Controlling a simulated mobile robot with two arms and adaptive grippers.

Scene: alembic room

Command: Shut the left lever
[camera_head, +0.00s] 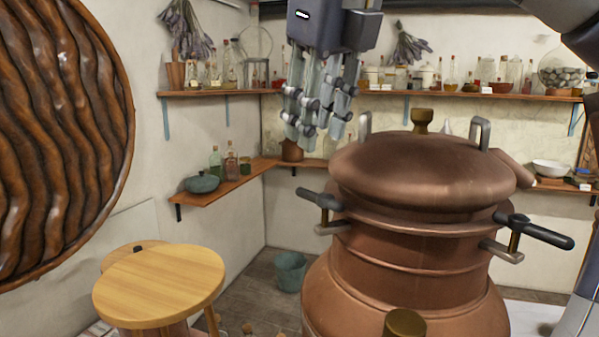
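The copper alembic pot (400,265) stands right of centre with its domed lid (425,170) on top. The left lever (319,199) is a dark handle sticking out to the left at the lid's rim, above a metal bracket (332,228). The right lever (540,232) sticks out to the right on the other side. My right gripper (320,137) hangs from the top of the picture, fingers down, above the left lever and apart from it. Its fingers look spread with nothing between them. My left gripper is not in view.
A round wooden stool (160,287) stands at lower left. A large brown ridged disc (60,130) fills the upper left. Shelves with bottles (235,183) line the walls.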

